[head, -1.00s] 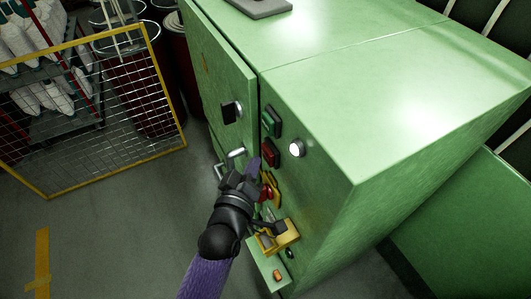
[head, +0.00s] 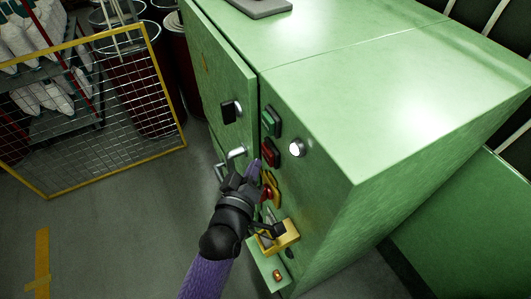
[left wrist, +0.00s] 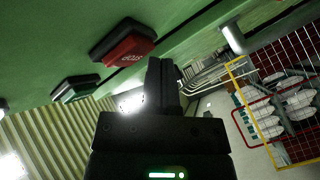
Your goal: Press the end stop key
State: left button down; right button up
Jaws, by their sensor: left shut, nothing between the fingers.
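A red rectangular key (head: 269,153) sits on the front face of the green cabinet, below a green key (head: 271,121). My left gripper (head: 256,169) is shut and empty, with its tip just below the red key; the head view does not settle whether they touch. In the left wrist view, the red key (left wrist: 126,48) bears small pale lettering, too unclear to read surely. The shut fingers (left wrist: 162,68) are to its right, with a small gap in the picture. The green key (left wrist: 75,88) shows farther left. My right gripper is not in view.
A red knob (head: 266,193) on a yellow plate and a yellow box (head: 280,236) are on the cabinet (head: 340,110) below the keys. A white round lamp (head: 296,148) is to the right. A yellow-framed mesh panel (head: 110,115) stands left; the floor between is clear.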

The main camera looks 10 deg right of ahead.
aim_at(264, 147)
pick_arm(q)
jog(key=shift+w+d+r+n, duration=0.15)
jog(key=shift+w+d+r, duration=0.05)
jog(key=shift+d+r, duration=0.25)
jog(key=shift+w+d+r+n, duration=0.15)
jog(key=shift+d+r, duration=0.25)
jog(key=shift+r, duration=0.05)
jog(key=shift+s+a+r+p, duration=0.1)
jog(key=shift+r+p, duration=0.4)
jog(key=shift+p, duration=0.1)
jog(key=shift+s+a+r+p, duration=0.1)
jog(key=shift+r+p, duration=0.35)
jog(key=shift+p, duration=0.1)
jog(key=shift+f, duration=0.1)
jog(key=a, duration=0.1)
jog(key=s+a+p, duration=0.1)
jog(key=a, duration=0.3)
jog(key=shift+s+f+p, duration=0.1)
jog(key=shift+s+p, duration=0.2)
jog(key=shift+p, duration=0.05)
